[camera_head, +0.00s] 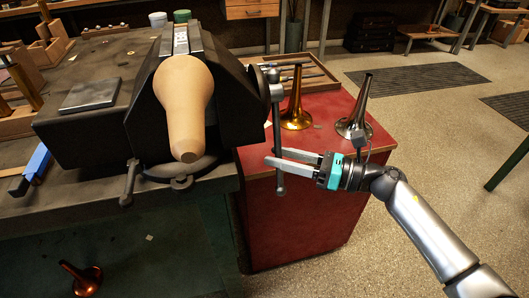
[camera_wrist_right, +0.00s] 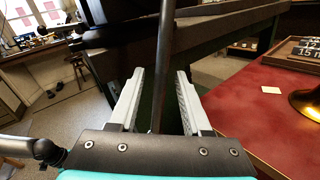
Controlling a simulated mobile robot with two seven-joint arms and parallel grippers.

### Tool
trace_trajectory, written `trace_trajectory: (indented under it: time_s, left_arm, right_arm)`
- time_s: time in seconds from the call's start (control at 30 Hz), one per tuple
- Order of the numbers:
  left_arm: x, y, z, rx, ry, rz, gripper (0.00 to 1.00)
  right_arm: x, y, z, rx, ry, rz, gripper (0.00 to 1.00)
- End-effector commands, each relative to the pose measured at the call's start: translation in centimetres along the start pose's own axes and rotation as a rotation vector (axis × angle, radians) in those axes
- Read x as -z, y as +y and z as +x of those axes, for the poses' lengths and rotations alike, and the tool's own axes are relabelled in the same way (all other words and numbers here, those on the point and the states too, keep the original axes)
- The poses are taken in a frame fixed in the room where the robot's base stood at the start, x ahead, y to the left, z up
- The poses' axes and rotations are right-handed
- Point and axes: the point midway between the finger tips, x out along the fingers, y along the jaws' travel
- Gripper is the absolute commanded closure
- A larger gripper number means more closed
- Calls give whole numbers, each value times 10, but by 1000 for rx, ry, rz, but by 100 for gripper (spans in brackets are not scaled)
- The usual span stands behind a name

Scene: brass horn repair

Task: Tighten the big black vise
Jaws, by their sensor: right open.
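The big black vise (camera_head: 238,108) sits on the workbench at the left of the head view. A tan, rounded wooden form (camera_head: 183,105) stands in front of its jaws; I cannot tell how firmly it is held. The vise's dark handle bar (camera_head: 277,125) hangs nearly upright at the vise's right side. My right gripper (camera_head: 271,157) is open, its fingers reaching left at the bar's lower part. In the right wrist view, the bar (camera_wrist_right: 164,60) passes between the open fingers (camera_wrist_right: 160,78), with gaps on both sides. My left gripper is not in view.
A red-topped cabinet (camera_head: 335,112) stands right of the workbench (camera_head: 50,205), carrying a brass bell (camera_head: 295,108), a silver bell (camera_head: 354,122) and a tool tray (camera_head: 318,80). A copper-coloured bell (camera_head: 85,281) lies low at left.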

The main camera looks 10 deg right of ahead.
Motion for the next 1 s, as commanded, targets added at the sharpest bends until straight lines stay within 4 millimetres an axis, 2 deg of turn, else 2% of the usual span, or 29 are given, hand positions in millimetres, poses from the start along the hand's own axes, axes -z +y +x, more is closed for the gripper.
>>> trace_trajectory:
  time_s: [0.03, 0.2, 0.37, 0.6, 1.0]
  left_arm:
    - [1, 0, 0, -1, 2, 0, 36]
    - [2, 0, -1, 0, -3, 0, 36]
    - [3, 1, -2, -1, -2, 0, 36]
    - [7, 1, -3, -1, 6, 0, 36]
    - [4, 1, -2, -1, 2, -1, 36]
  right_arm:
    - [-1, 0, 10, -1, -3, -1, 52]
    - [0, 0, 30, 1, -2, 1, 52]
    - [0, 0, 38, 0, 0, 1, 52]
    - [0, 0, 38, 1, 0, 2, 52]
    - [0, 0, 38, 1, 0, 2, 95]
